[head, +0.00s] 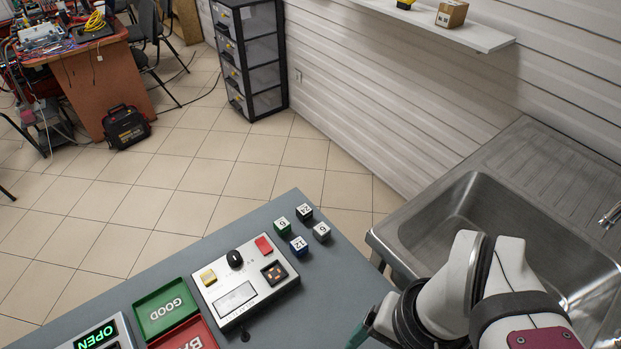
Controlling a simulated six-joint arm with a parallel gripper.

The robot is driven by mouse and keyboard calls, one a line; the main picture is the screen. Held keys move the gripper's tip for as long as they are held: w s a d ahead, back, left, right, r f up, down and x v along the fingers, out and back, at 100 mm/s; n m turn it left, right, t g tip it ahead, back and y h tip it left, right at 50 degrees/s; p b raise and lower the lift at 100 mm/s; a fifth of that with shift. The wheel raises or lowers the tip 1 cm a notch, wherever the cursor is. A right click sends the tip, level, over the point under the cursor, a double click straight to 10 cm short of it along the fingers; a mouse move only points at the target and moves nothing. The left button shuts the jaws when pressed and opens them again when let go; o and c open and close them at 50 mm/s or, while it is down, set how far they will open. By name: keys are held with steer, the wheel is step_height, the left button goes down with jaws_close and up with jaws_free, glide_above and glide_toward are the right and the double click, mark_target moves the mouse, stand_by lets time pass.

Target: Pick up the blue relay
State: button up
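The blue relay (299,247) is a small cube with a white top marked 12. It stands on the grey table, at the near-left of a small cluster of similar cubes. My arm comes in from the lower right. Only a teal-grey part of my gripper (358,336) shows at the bottom edge, below and to the right of the blue relay and well apart from it. Its fingertips are not clear, so I cannot tell whether it is open or shut.
Near the blue relay stand a green relay (282,227), a black relay (304,212) and a grey relay (322,232). A white tester (243,300) lies left of them, then a green GOOD tray (165,309) and a red tray (187,336). A sink (480,185) is right.

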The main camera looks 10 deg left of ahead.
steer(key=w+a+r+n, duration=0.2)
steer(key=w+a+n, duration=0.1)
steer(key=w+n, duration=0.8)
steer(key=n+h, duration=0.2)
steer(key=n, duration=1.8)
glide_above(299, 243)
step_height(299, 243, down, 10)
steer(key=r, duration=0.1)
step_height(299, 243, down, 15)
steer(key=shift+r, duration=0.2)
jaws_close()
